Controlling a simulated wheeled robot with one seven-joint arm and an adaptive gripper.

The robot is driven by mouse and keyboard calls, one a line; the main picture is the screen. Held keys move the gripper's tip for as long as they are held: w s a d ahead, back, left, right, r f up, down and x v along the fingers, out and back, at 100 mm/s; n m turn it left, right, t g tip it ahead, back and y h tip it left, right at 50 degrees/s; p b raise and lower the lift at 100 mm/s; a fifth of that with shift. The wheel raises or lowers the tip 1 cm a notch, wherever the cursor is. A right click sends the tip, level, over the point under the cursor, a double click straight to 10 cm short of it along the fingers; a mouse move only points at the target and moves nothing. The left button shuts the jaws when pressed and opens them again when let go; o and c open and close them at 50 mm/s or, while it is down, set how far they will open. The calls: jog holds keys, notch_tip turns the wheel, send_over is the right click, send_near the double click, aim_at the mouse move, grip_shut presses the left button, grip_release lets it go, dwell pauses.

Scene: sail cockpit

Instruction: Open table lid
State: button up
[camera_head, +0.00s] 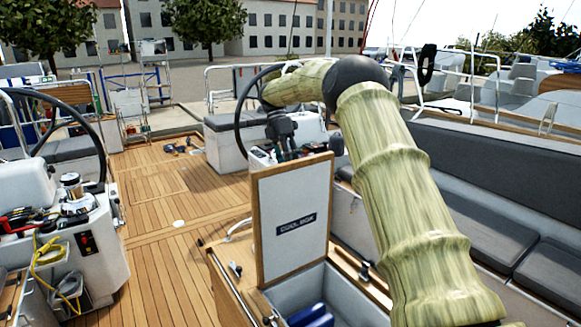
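The table lid (293,219) is a white panel with a wooden edge and a dark "COOL BOX" label. It stands upright, open, on the wooden cockpit table (232,292). Below it the grey compartment (345,301) is uncovered, with a blue object (311,316) partly in view inside. My arm rises on the right, bends at a dark joint and reaches left behind the lid. My gripper (285,146) is dark and small, seen just above and behind the lid's top edge. I cannot tell whether it touches the lid or how its fingers stand.
A steering wheel and a white console (75,245) with tools and a yellow rope stand at left. Another wheel (240,112) is behind my gripper. Grey cushioned benches (497,238) line the right. The teak floor (165,240) left of the table is mostly clear.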

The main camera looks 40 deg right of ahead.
jog(key=shift+v, duration=2.95)
jog(key=shift+s, duration=0.1)
